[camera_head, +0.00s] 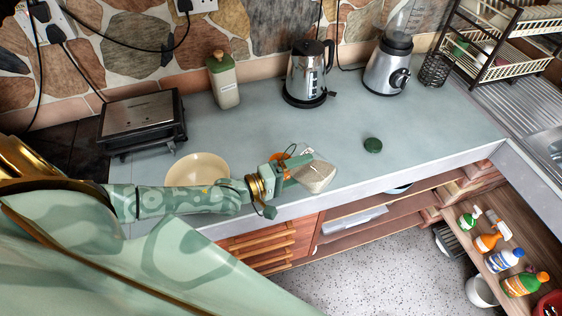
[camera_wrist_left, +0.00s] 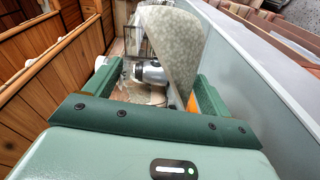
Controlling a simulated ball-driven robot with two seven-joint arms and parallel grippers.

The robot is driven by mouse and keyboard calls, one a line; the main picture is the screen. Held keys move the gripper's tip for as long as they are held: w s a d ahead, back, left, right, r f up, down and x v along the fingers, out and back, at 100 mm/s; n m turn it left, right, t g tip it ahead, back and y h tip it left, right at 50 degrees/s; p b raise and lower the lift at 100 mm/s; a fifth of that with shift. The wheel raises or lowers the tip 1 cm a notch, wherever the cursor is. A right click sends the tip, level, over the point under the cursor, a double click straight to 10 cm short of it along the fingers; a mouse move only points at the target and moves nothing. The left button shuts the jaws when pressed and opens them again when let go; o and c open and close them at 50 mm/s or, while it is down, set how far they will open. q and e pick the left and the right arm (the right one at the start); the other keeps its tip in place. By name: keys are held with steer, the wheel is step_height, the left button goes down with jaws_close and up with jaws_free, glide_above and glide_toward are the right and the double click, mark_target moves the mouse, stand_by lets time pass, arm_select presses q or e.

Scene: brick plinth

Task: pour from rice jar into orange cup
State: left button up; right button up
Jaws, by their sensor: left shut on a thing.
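My left gripper (camera_head: 287,168) is shut on the rice jar (camera_head: 316,177), a clear jar with pale rice inside, and holds it tilted near the front edge of the counter. The jar also shows between the fingers in the left wrist view (camera_wrist_left: 172,45). The orange cup (camera_head: 279,157) is mostly hidden behind my left gripper and the jar; only bits of orange show. I cannot tell whether rice is falling into it. A round dark green lid (camera_head: 373,145) lies on the counter to the right. My right gripper is not in view.
A cream bowl (camera_head: 197,168) sits behind my left forearm. A grill (camera_head: 142,118), a lidded jar (camera_head: 223,82), a kettle (camera_head: 309,74) and a blender (camera_head: 390,66) stand along the back. The counter (camera_head: 430,120) is clear around the green lid.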

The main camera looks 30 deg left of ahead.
mark_target(291, 156)
arm_select(q)
steer(key=shift+a+n+b, duration=0.1)
steer(key=shift+n+b, duration=0.4)
steer(key=shift+b, duration=0.05)
stand_by(0.4)
steer(key=shift+w+a+r+n+t+h+b, duration=0.1)
steer(key=shift+a+r+n+t+h+b, duration=0.2)
steer(key=shift+n, duration=0.25)
steer(key=shift+a+r+n+t+h+b, duration=0.15)
steer(key=shift+r+n+t, duration=0.2)
steer(key=shift+n, duration=0.2)
stand_by(1.0)
steer(key=shift+w+a+r+n+t+b, duration=0.1)
steer(key=shift+a+r+n+t+b, duration=0.25)
steer(key=shift+n, duration=0.4)
steer(key=shift+a+r+n+t+b, duration=0.1)
steer(key=shift+r+n+t+b, duration=0.1)
steer(key=shift+r+n, duration=0.4)
stand_by(1.0)
steer(key=shift+a+r+n+t, duration=0.3)
steer(key=shift+a+r+n, duration=0.05)
steer(key=shift+r+n, duration=0.45)
stand_by(1.7)
